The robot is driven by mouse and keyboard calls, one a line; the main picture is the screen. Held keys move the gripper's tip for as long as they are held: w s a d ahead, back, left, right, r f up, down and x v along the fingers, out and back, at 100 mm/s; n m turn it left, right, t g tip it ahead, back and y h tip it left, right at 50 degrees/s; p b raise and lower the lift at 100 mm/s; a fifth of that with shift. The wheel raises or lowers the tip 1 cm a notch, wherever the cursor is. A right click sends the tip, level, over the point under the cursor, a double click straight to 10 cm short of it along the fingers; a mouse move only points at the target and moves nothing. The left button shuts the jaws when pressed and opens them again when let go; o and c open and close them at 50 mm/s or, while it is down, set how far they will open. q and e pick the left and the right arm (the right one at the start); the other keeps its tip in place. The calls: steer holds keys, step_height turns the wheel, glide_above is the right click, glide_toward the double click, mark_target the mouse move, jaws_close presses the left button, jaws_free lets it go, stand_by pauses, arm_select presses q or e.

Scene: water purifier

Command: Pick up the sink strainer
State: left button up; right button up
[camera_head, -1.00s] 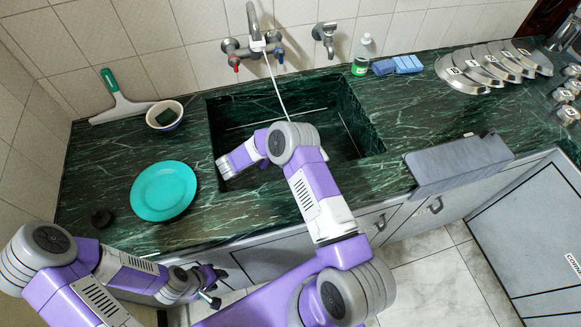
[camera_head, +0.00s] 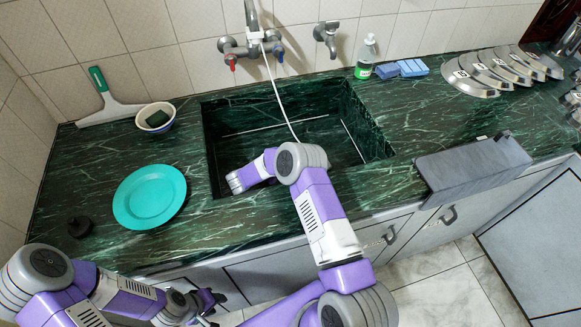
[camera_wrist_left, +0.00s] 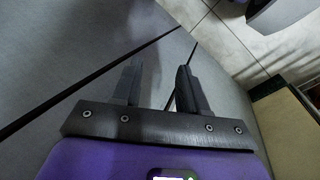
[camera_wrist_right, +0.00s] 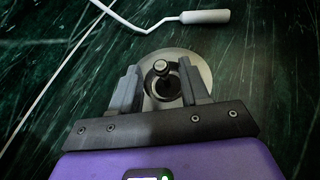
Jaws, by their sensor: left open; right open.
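The sink strainer (camera_wrist_right: 163,66), a round metal piece with a dark centre and a small upright knob, shows in the right wrist view. It lies on a dark green surface with white veins. My right gripper (camera_wrist_right: 158,78) is open, with a finger on each side of the knob in that view; I cannot tell whether they touch the strainer. In the head view my right arm reaches into the sink (camera_head: 212,150), and its fingers and the strainer are hidden. My left gripper (camera_head: 207,304) is open and empty, low in front of the cabinets; it also shows in the left wrist view (camera_wrist_left: 158,72).
A white hose (camera_head: 279,95) hangs from the tap (camera_head: 254,40) into the sink; its white end (camera_wrist_right: 205,16) lies near the strainer. A teal plate (camera_head: 150,196), a bowl (camera_head: 155,117), a squeegee (camera_head: 107,104) and a black round piece (camera_head: 79,226) are on the left counter.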

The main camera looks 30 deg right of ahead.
steer(key=b+x, duration=0.1)
steer(key=x, duration=0.2)
steer(key=shift+d+f, duration=0.2)
steer(key=shift+d, duration=0.1)
jaws_close()
